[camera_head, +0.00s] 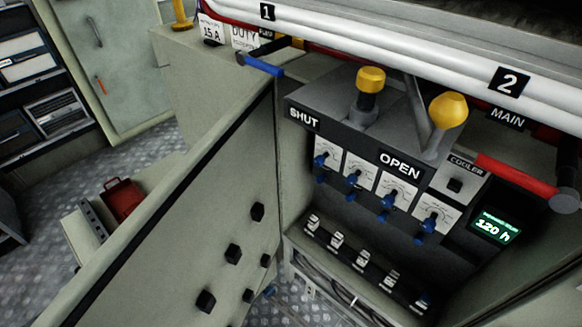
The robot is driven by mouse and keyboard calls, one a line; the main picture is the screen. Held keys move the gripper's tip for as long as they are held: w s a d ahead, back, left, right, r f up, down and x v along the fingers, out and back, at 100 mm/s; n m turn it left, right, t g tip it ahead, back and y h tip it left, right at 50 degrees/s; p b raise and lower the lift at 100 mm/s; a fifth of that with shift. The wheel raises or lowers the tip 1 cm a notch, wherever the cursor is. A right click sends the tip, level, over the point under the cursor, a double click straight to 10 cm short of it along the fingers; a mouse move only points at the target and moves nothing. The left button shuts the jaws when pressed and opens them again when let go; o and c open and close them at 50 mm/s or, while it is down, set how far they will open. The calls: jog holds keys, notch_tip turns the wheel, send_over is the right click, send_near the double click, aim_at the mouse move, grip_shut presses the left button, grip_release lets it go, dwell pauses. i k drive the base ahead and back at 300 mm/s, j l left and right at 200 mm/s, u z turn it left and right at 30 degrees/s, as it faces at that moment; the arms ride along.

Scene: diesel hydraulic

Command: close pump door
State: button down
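A large grey-green panel (185,235), which looks like the pump door, stands open on the left of the pump cabinet. Its inner face carries several black knobs (233,254), and its dark top edge runs from the cabinet's left side down toward the lower left. The cabinet's inside is exposed, with a control panel (330,103) marked SHUT and OPEN. The door's lower left end runs out of the frame. I cannot see a handle on it. My gripper is not in view, so nothing shows of it near the door.
Two yellow-topped levers (370,80) (447,111) stand up from the control panel. A blue handle (260,65) and a red handle (515,174) stick out by the white pipes (430,58). A red can (122,198) sits beyond the door. Patterned metal floor (40,255) shows at left.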

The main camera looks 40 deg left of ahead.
aim_at(199, 250)
jog(key=k+j+u, duration=0.15)
jog(key=j+u, duration=0.7)
jog(key=j, duration=0.2)
jog(key=k+j, duration=0.05)
